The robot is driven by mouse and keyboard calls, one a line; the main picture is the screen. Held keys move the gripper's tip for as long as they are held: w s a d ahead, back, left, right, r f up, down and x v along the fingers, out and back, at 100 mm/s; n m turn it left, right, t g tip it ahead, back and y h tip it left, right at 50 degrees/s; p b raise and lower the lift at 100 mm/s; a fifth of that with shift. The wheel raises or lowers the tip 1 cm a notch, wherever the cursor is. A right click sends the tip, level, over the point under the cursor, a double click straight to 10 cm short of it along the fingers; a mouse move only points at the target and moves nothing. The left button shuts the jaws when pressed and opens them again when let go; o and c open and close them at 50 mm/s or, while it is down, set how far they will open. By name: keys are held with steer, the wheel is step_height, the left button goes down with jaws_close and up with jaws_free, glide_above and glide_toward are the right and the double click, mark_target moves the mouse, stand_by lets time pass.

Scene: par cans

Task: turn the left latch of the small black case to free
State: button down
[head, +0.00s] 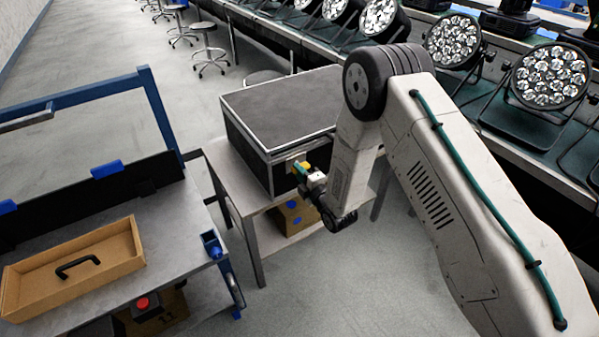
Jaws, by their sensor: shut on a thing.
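The small black case (285,110) with metal edges stands closed on a low grey table, left of my arm in the head view. My arm hides the right end of the case's front.
A grey cart (195,262) at left carries a cardboard tray (110,243) with a black handle. A cardboard box (292,217) sits below the case's table. Several par cans (548,77) line the long bench at right. Open floor lies between cart and table.

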steer(key=shift+s+f+n, duration=0.1)
steer(key=shift+f+n, duration=0.05)
steer(key=shift+n, duration=0.15)
stand_by(0.4)
steer(key=c, duration=1.4)
jaws_free()
steer(key=shift+d, duration=0.1)
steer(key=v, duration=0.7)
steer(key=shift+s+d, duration=0.25)
steer(key=shift+s, duration=0.05)
